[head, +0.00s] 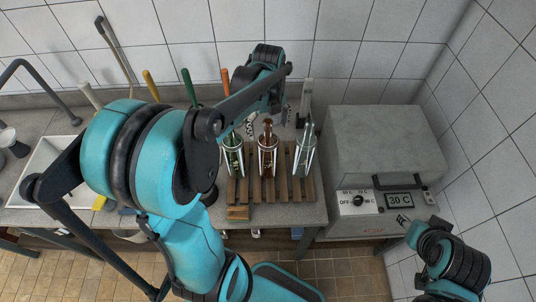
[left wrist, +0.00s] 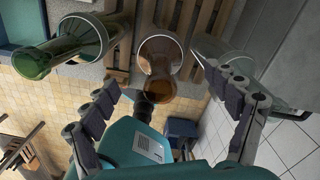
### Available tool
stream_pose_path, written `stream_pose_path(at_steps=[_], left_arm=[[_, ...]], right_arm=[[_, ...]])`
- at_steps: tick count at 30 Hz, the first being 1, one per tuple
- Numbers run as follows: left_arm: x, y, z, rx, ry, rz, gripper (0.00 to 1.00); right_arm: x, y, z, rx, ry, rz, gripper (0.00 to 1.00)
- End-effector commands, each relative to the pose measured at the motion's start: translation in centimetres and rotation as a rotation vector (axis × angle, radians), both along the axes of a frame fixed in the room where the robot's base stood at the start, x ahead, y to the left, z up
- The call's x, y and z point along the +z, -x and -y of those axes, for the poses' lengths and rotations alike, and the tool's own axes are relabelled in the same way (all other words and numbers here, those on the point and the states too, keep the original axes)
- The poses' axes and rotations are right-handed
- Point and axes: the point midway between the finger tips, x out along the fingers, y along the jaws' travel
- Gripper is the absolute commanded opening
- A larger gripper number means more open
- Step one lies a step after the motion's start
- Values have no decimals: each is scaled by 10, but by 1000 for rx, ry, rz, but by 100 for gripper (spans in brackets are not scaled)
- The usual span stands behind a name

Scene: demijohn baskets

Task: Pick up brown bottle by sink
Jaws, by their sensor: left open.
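The brown bottle (head: 268,143) stands in the middle of three bottles on a slatted wooden rack (head: 263,188). It also shows in the left wrist view (left wrist: 160,68), between the two fingers. A green bottle (head: 233,158) stands to its left and a clear bottle (head: 302,157) to its right. My left gripper (head: 268,117) is open, fingers spread, above and behind the brown bottle's top; I cannot tell whether they touch it. It shows in the left wrist view (left wrist: 170,98) too. My right gripper (head: 405,221) shows partly at lower right; its jaw opening is unclear.
A grey box unit with a dial and a 30 C display (head: 400,200) stands right of the rack. A white sink (head: 42,168) with a dark tap (head: 40,85) is at left, partly behind my left arm. Coloured handles (head: 189,87) stand along the tiled back wall.

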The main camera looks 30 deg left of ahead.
Motion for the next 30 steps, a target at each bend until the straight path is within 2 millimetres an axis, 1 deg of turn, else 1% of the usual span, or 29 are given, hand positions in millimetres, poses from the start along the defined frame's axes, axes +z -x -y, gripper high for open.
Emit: stream_pose_path(at_steps=[6,10,13,19,20,21,23,24,26,27,29,30], left_arm=[[-32,-4,-3,2,0,1,87],[-50,-5,-4,2,0,1,87],[-55,-4,-4,3,0,1,87],[-56,-4,-3,3,0,1,87],[-56,-4,-3,3,0,1,84],[-56,-4,-3,3,0,1,74],[-56,-4,-3,3,0,1,58],[-56,-4,-3,3,0,1,48],[-56,-4,-3,3,0,1,32],[-56,-4,-3,3,0,1,21],[-56,-4,-3,3,0,1,5],[-56,-4,-3,3,0,1,3]], right_arm=[[-5,0,0,0,0,0,40],[-7,0,0,0,0,0,40],[-8,0,0,0,0,0,40],[-7,0,0,0,0,0,40],[-7,0,0,0,0,0,40],[-7,0,0,0,0,0,40],[-7,0,0,0,0,0,40],[-7,0,0,0,0,0,40],[-7,0,0,0,0,0,40],[-7,0,0,0,0,0,40],[-7,0,0,0,0,0,40],[-7,0,0,0,0,0,40]])
